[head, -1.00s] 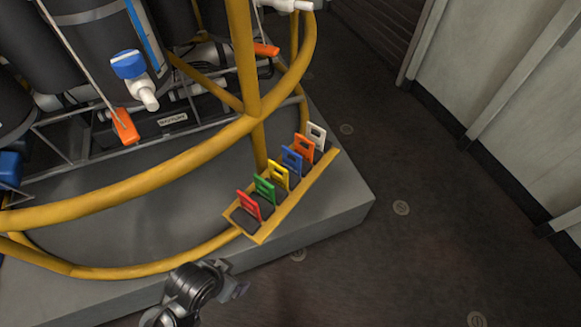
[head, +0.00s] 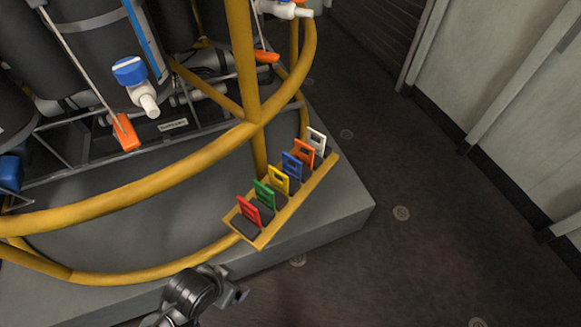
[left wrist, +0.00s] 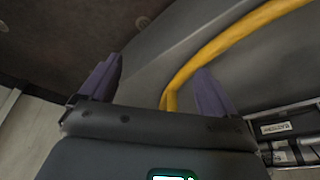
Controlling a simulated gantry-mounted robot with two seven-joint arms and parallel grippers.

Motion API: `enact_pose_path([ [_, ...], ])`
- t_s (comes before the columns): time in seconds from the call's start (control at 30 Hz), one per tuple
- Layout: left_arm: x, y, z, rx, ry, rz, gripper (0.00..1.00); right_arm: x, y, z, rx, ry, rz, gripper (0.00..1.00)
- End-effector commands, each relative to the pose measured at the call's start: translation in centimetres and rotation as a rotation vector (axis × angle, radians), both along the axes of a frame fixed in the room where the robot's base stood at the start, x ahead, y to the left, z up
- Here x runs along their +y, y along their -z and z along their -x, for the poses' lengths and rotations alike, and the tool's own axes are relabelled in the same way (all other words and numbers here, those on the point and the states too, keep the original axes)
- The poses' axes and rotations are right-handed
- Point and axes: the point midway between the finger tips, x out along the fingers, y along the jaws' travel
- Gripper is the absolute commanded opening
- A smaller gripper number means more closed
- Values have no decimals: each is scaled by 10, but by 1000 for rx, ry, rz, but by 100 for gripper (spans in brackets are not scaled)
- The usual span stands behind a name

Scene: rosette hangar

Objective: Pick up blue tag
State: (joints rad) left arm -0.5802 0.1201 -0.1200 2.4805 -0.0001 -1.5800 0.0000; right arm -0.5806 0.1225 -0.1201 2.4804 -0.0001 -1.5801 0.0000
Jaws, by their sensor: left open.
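The blue tag (head: 291,165) stands upright in a yellow rack (head: 262,241), between the yellow tag (head: 278,180) and the orange tag (head: 304,151). My left gripper (head: 238,294) is below and left of the rack in the head view, apart from the tags. In the left wrist view its two purple-grey fingers (left wrist: 158,78) are spread with nothing between them. No tag can be made out in the wrist view. My right gripper is not in view.
Red (head: 249,211), green (head: 264,193) and white (head: 317,140) tags share the rack. A curved yellow rail (head: 160,176) and an upright yellow post (head: 241,60) stand beside it. The grey platform (head: 345,205) ends at the right, with open floor beyond.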

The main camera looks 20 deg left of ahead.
Motion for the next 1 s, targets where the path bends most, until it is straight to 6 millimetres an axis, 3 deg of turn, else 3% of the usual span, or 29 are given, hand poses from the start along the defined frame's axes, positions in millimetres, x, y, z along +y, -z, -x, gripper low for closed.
enact_pose_path([
  [0.03,0,0,0,0,0,0,87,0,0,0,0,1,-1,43],
  [0.37,0,0,0,0,0,0,38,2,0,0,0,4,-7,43],
  [0.73,0,-8,0,1,0,0,38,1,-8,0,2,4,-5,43],
  [0.87,0,-32,0,0,0,0,38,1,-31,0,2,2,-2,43],
  [1.0,0,-75,0,0,0,0,38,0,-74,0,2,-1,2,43],
])
